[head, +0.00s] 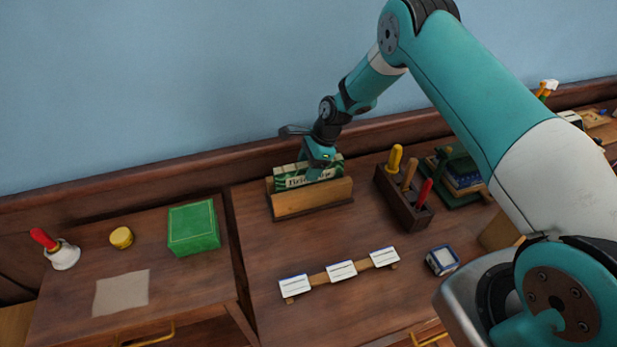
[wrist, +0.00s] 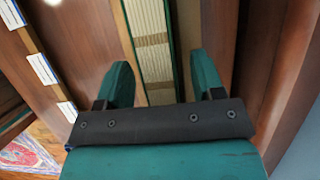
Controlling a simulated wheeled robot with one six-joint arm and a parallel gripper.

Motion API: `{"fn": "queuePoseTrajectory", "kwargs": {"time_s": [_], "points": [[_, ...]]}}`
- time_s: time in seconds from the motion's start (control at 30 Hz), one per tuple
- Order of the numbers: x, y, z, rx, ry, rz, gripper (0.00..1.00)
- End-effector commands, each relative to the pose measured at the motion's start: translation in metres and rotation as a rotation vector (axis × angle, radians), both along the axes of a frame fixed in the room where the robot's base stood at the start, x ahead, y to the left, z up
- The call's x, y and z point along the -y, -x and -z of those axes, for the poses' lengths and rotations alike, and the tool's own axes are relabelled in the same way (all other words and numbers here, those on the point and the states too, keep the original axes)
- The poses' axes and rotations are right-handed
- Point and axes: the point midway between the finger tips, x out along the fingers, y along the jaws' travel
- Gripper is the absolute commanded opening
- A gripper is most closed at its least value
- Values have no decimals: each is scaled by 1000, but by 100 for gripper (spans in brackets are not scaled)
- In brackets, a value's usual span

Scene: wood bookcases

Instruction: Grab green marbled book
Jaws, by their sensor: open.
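The green marbled book (head: 292,177), with a cream label, stands upright in a wooden holder (head: 313,199) at the back of the desk. My gripper (head: 318,166) is just above the book's right part, pointing down. In the wrist view the open fingers of my gripper (wrist: 162,72) lie to either side of the book (wrist: 150,45), whose page edges and green cover edges show between them. I cannot tell whether the fingers touch the book. Its lower part is hidden by the holder.
A rack of handled tools (head: 405,200) stands close right of the holder. Labelled cards (head: 341,271) on a wooden strip lie in front. The wall is close behind.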

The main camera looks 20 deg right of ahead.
Motion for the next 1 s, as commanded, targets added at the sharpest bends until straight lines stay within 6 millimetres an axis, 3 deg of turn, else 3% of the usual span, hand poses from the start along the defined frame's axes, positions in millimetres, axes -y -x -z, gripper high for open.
{"fn": "queuePoseTrajectory", "kwargs": {"time_s": [0.17,0.43,1.0], "points": [[0,0,1,1,0,0,62],[0,0,0,1,0,0,2],[0,-2,-10,5,-1,0,0]]}}
